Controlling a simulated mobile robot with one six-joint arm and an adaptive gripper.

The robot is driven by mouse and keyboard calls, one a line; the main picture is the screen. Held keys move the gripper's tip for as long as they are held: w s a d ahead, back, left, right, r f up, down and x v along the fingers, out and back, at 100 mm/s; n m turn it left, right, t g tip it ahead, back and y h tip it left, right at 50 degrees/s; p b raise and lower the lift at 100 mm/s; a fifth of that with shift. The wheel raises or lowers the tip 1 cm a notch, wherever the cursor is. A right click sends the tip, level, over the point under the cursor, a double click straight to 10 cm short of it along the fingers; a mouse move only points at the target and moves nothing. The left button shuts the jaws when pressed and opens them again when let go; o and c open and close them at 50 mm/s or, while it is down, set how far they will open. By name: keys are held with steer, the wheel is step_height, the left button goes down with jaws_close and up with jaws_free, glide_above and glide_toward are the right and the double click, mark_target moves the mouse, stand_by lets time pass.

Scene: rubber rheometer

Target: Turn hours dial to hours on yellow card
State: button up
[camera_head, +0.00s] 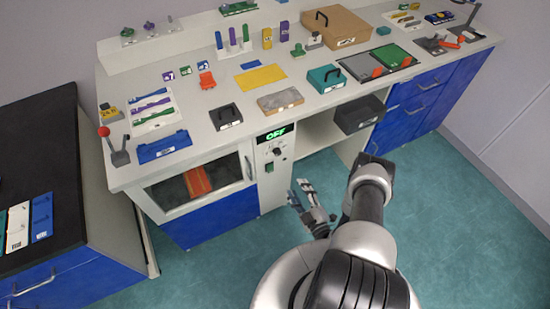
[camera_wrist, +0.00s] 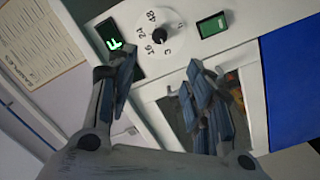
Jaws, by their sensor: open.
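The dial (camera_wrist: 164,38) is a small dark knob on a white disc with printed numbers, beside a lit green display (camera_wrist: 115,42) and a green switch (camera_wrist: 212,26). In the head view, the dial (camera_head: 277,152) sits on the white panel under the display, which reads OFF (camera_head: 275,135). My gripper (camera_wrist: 160,85) is open and empty, its fingers apart in front of the panel below the dial, not touching it. My gripper also shows low in the head view (camera_head: 304,190). A yellow sheet (camera_head: 262,77) lies on the bench; any writing on it is unreadable.
Left of the panel is a glass-fronted oven door (camera_head: 198,183) with a handle. A dark bin (camera_head: 359,114) sits on an open shelf to the right. The bench top carries a grey slab (camera_head: 280,100), a teal case (camera_head: 326,79) and other items. Floor in front is clear.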

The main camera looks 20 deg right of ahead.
mark_target(278, 155)
steer(key=w+b, duration=0.5)
steer(key=w, duration=1.2)
steer(key=shift+d+f, duration=0.1)
steer(key=shift+d, duration=0.05)
steer(key=shift+c, duration=0.6)
steer(key=c, duration=0.9)
